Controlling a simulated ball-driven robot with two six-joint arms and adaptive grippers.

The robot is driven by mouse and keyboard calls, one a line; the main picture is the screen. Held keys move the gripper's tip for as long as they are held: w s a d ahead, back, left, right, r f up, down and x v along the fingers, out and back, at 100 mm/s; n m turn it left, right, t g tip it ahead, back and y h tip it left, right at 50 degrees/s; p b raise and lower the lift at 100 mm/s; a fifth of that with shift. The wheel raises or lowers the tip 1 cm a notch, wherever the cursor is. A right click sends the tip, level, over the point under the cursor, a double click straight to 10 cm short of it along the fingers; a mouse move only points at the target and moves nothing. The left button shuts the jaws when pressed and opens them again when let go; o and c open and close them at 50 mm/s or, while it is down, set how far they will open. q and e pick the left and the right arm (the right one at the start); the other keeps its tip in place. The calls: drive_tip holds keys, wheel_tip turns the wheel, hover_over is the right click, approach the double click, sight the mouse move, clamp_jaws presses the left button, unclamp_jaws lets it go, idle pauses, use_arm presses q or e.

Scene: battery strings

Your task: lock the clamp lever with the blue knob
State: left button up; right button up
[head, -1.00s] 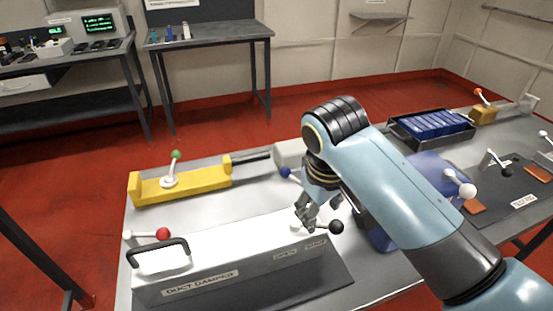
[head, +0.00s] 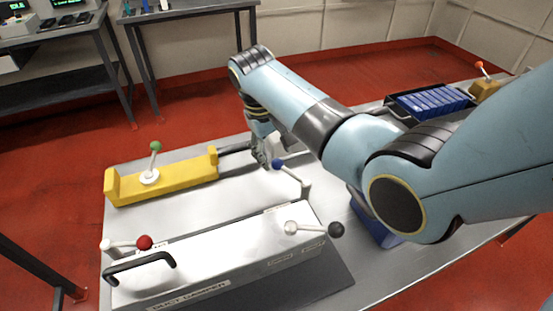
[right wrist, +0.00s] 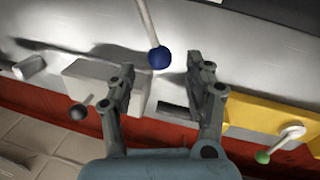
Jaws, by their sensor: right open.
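The blue knob (head: 278,165) sits on the end of a pale lever arm (head: 294,177), behind the white damper box. The lever leans up toward the left. My right gripper (head: 264,156) is at the knob's left, close to it. In the right wrist view the blue knob (right wrist: 159,57) is just ahead of the gap between the two open fingers (right wrist: 162,78). Nothing is held, and no finger clearly touches the knob. The clamp's base is partly hidden behind my right arm and the box. My left gripper is not in view.
The white damper box (head: 220,255) carries a black-knobbed lever (head: 336,229), a red-knobbed lever (head: 144,242) and a black handle (head: 140,262). A yellow fixture (head: 190,177) with a green knob (head: 156,146) stands to the left. A tray of blue cells (head: 432,103) is at right.

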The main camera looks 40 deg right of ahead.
sight(276, 160)
drive_tip(key=f, duration=0.2)
drive_tip(key=shift+d+f, duration=0.3)
drive_tip(key=shift+f, duration=0.55)
drive_tip(key=shift+d+f, duration=0.1)
drive_tip(key=c, duration=0.7)
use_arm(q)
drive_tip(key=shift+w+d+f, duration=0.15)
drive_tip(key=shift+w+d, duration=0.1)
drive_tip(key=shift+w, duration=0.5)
use_arm(e)
clamp_jaws()
